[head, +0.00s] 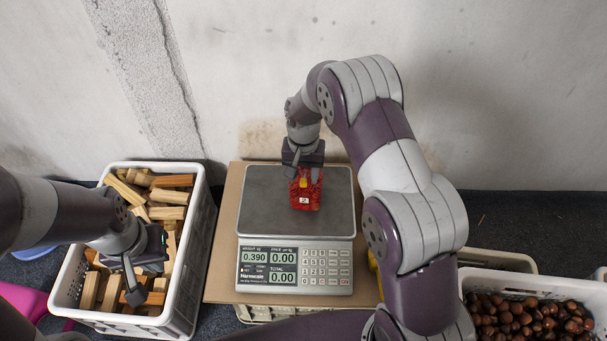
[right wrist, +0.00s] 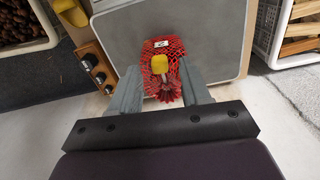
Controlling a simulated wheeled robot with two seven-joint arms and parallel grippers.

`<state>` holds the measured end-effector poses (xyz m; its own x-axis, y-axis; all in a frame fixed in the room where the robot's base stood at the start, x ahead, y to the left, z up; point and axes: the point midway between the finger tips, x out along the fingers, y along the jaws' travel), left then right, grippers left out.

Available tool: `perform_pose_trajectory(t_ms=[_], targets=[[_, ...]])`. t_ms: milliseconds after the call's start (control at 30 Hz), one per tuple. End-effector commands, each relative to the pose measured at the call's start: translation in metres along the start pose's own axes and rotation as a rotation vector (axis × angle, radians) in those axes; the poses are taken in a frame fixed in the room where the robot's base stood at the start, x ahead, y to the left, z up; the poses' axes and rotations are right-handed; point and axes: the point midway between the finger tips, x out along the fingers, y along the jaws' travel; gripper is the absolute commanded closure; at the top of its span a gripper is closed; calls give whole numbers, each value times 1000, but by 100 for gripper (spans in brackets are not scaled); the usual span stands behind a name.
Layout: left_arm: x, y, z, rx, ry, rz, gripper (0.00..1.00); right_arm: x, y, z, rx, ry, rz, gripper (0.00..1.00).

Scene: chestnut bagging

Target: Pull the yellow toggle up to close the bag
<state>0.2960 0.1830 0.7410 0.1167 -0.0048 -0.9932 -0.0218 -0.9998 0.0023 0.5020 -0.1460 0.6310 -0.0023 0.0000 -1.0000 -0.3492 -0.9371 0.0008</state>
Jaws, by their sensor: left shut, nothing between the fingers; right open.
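A red mesh bag (head: 306,193) with a small white label sits on the metal plate of the scale (head: 262,218). The yellow toggle (right wrist: 159,64) is on the bag, with the gathered red mesh end beyond it on the gripper side. The toggle also shows in the head view (head: 303,182). My right gripper (right wrist: 160,88) is open, its fingers on either side of the bag's gathered neck. My left gripper (head: 132,292) is shut and empty over the crate of wooden blocks at the left. Whether the right fingers touch the mesh cannot be told.
A white crate (head: 197,235) of wooden blocks stands left of the scale. A white crate (head: 535,280) of chestnuts stands at the right. The scale reads 0.390 and rests on a cardboard surface (head: 221,268). The wall is close behind.

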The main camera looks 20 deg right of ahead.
Motion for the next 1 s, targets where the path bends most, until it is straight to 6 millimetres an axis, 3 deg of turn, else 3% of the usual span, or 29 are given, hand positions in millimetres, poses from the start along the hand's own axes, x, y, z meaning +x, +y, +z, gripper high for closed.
perform_pose_trajectory(t_ms=[200,400,567,1000], targets=[[-20,0,-2,0,0,0,100,-64,0,-1,0,5,-2,53],[-28,0,-3,0,0,0,100,-104,0,-1,0,4,-2,53],[-30,0,-4,0,0,0,100,-114,0,0,0,2,-1,53],[-29,0,-4,0,0,0,100,-114,0,0,0,2,-1,53]])
